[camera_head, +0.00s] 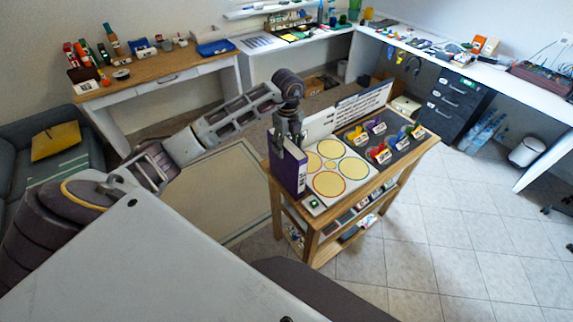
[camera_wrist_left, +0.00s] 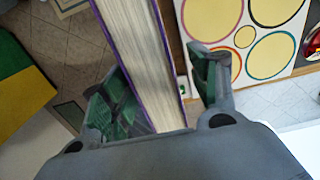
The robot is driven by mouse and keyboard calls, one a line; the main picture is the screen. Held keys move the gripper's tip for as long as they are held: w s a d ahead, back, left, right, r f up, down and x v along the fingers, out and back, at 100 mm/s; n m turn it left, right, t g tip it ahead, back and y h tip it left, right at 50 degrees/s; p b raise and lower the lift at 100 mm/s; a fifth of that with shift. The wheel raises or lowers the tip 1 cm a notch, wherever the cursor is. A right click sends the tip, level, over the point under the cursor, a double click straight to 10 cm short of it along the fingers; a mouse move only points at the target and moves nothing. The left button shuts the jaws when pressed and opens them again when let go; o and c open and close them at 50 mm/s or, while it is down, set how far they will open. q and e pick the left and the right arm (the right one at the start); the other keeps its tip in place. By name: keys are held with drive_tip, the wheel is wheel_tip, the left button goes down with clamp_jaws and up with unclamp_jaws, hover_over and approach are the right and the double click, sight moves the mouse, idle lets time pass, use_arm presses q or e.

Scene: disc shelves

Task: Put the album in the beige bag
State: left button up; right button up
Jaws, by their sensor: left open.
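The album (camera_head: 287,171) is a thick purple book standing upright at the left end of the wooden cart. In the left wrist view its pale page edges and purple covers (camera_wrist_left: 141,50) run between my fingers. My left gripper (camera_head: 289,146) is above the album, pointing down, with its fingers on either side of it. In the left wrist view the gripper (camera_wrist_left: 158,100) is open, with a clear gap between the album and the right finger. The left finger is close to the album; I cannot tell whether it touches. I cannot make out a beige bag. My right gripper is not in view.
The wooden cart (camera_head: 318,240) carries a white board with coloured circles (camera_head: 328,184) beside the album and several small coloured items behind. A sofa with a yellow cushion (camera_head: 55,141) is at the left. Desks line the walls.

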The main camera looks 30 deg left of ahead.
sight(286, 165)
use_arm(q)
drive_tip(key=shift+f, duration=0.2)
drive_tip(key=shift+s+a+f+p, duration=0.1)
drive_tip(key=shift+f+p, duration=0.3)
drive_tip(key=shift+f, duration=0.25)
drive_tip(key=shift+s+a+f+p, duration=0.1)
drive_tip(key=shift+f+p, duration=0.25)
drive_tip(key=shift+f, duration=0.3)
drive_tip(key=shift+w+f, duration=0.1)
drive_tip(key=shift+f, duration=1)
drive_tip(key=shift+c, duration=0.2)
clamp_jaws()
drive_tip(key=shift+w+r, duration=0.1)
